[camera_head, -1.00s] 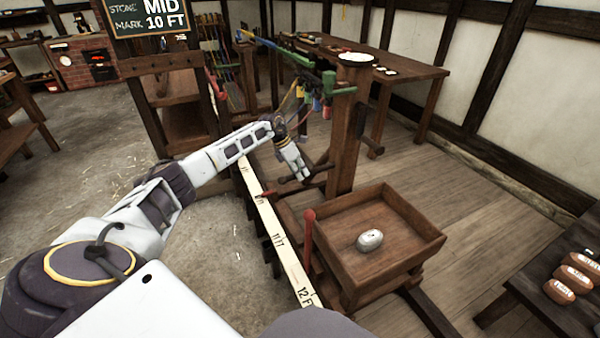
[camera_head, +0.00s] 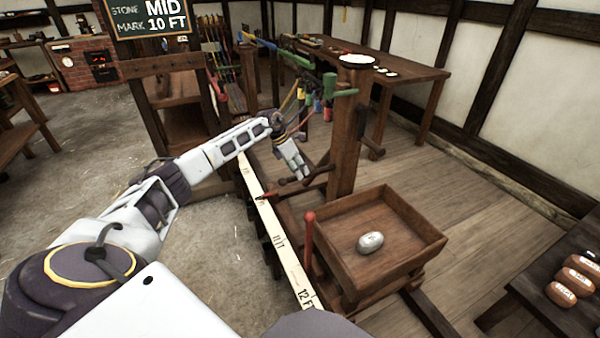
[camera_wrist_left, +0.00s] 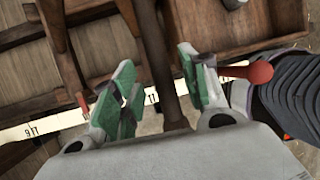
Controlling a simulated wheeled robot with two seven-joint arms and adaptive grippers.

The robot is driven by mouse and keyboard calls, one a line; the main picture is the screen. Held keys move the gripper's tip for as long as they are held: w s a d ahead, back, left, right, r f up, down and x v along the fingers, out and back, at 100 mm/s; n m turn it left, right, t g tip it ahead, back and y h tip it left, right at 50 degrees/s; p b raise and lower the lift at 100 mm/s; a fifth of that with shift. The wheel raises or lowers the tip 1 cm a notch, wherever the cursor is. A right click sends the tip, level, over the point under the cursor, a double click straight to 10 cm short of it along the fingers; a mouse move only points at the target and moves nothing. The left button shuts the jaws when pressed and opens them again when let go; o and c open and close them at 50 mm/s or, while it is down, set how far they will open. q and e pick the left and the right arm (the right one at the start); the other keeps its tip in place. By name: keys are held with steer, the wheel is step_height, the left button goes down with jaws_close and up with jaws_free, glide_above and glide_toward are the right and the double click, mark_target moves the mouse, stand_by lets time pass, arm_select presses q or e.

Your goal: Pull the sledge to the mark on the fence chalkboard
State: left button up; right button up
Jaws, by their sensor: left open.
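The wooden sledge has a tray (camera_head: 425,228) holding a grey stone (camera_head: 370,242) and a thick upright post (camera_head: 343,150). The chalkboard (camera_head: 125,20) reads "STONE MID, MARK 10 FT". A pale scale (camera_head: 280,245) runs along the sledge's left side, with 11 and 12 FT legible. A small red pointer (camera_head: 266,197) lies over it, above the 11 FT label. My left gripper (camera_head: 303,177) is open, low beside the post, near a dark bar. In the left wrist view a dark bar (camera_wrist_left: 165,65) passes between its green-padded fingers (camera_wrist_left: 158,88); contact is unclear. My right gripper is out of view.
A red-knobbed lever (camera_head: 309,218) stands at the tray's left corner, close to the gripper. A long table (camera_head: 420,72) stands behind. Floorboards right of the sledge are clear.

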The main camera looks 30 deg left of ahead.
arm_select(q)
steer(key=v, duration=1)
stand_by(0.4)
